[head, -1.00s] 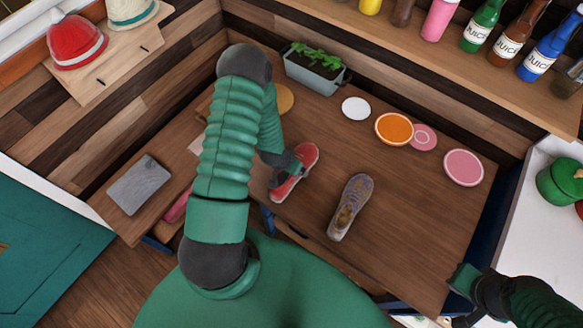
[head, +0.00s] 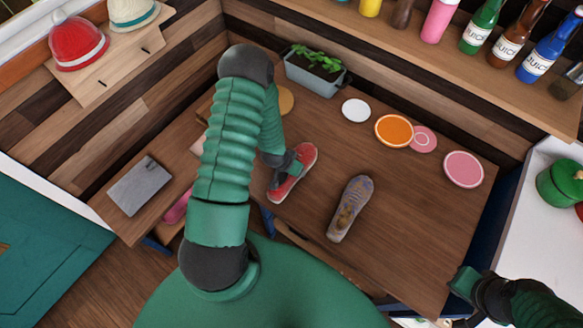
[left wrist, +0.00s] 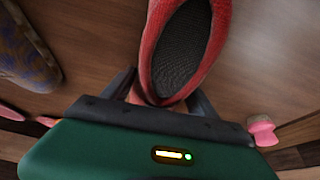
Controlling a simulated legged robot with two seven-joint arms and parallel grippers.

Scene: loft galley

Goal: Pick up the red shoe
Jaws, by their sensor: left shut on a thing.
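The red shoe (head: 304,160) is on the wooden table, left of the middle. It also shows in the left wrist view (left wrist: 154,45), with its dark opening facing the camera. My left gripper (head: 292,166) is shut on the red shoe, with one dark finger on each side of it in the left wrist view (left wrist: 160,98). Part of the shoe is hidden by the gripper. I cannot tell whether the shoe touches the table. My right gripper (head: 462,280) is at the lower right, away from the shoe; its jaw opening is not clear.
A patterned brown shoe (head: 350,208) lies to the right of the red shoe. A planter (head: 314,76), a white disc (head: 355,109), an orange plate (head: 394,130) and pink plates (head: 463,168) stand at the back. A grey slab (head: 140,186) lies at the left. The table's right part is clear.

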